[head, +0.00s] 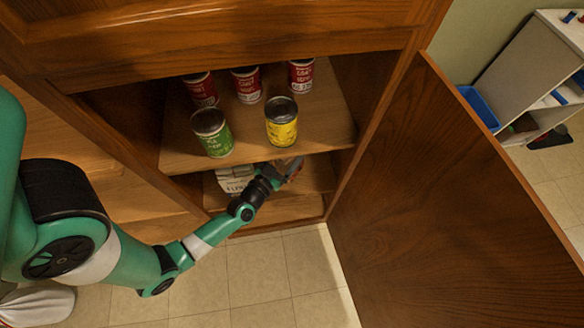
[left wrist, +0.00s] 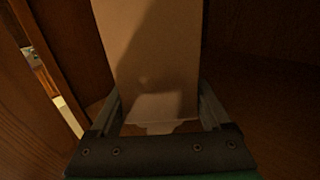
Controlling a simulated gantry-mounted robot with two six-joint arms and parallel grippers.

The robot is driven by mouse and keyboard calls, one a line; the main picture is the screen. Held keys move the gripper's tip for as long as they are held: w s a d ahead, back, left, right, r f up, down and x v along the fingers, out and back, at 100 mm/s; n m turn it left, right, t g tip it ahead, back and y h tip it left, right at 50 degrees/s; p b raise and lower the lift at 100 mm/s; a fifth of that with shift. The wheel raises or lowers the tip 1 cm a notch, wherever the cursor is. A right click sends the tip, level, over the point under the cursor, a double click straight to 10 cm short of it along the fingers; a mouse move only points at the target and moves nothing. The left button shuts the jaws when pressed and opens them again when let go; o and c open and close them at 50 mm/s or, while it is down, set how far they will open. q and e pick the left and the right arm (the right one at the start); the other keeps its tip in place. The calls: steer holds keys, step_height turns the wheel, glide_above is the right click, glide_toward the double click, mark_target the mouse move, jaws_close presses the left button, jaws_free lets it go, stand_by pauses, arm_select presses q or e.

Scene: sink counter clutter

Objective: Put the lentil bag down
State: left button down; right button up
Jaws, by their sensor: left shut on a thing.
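My left gripper (head: 289,168) reaches into the lower compartment of the open cabinet, under the middle shelf. In the left wrist view, the gripper is shut on a tan, flat-sided package, the lentil bag (left wrist: 158,60), which stands out ahead between the two fingers. Its label does not show there. In the head view the held bag is mostly hidden by the gripper and shelf edge. I cannot tell whether it touches the cabinet floor. My right gripper is not in view.
A pale package with printing (head: 235,178) lies in the lower compartment, left of my gripper. The shelf above (head: 245,148) holds a green can (head: 212,133), a yellow can (head: 281,123) and several red cans. The cabinet door (head: 450,200) stands open at right.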

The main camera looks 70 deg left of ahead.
arm_select(q)
step_height(320, 180, down, 10)
steer(key=b, duration=0.7)
steer(key=shift+r+b, duration=0.25)
steer(key=shift+b, duration=0.1)
steer(key=shift+r, duration=0.15)
jaws_free()
steer(key=shift+f, duration=0.2)
steer(key=shift+r, duration=0.1)
